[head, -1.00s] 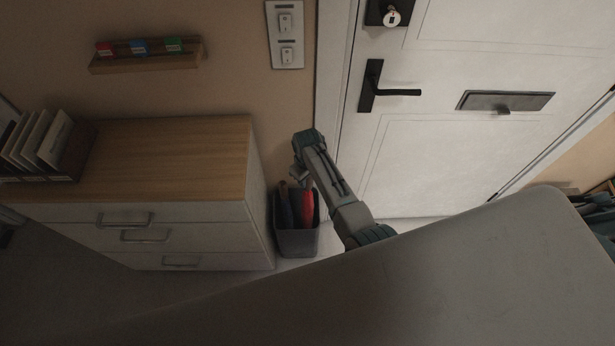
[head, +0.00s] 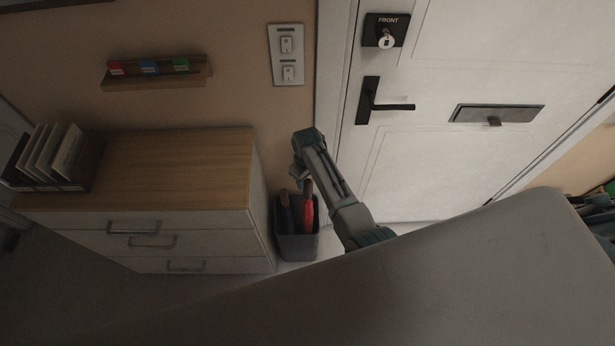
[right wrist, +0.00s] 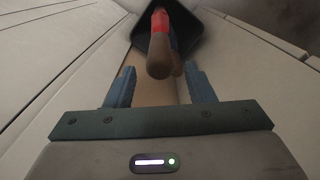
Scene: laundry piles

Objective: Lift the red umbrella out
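The red umbrella (head: 308,212) stands in a dark grey bin (head: 297,247), its brown handle upward. A dark blue umbrella (head: 286,208) stands to its left in the same bin. In the right wrist view the red umbrella (right wrist: 160,22) shows with its brown handle end (right wrist: 159,57) towards the camera, just beyond the fingertips. My right gripper (right wrist: 160,84) is open and empty, its fingers on either side of the line to the handle. In the head view the right gripper (head: 297,172) hangs above the bin, partly hidden by its own arm. My left gripper is not in view.
A wood-topped drawer cabinet (head: 170,165) stands directly left of the bin. A white door (head: 430,170) with a black lever handle (head: 385,106) is at the right. A small wall shelf (head: 155,78) and light switches (head: 288,55) are above.

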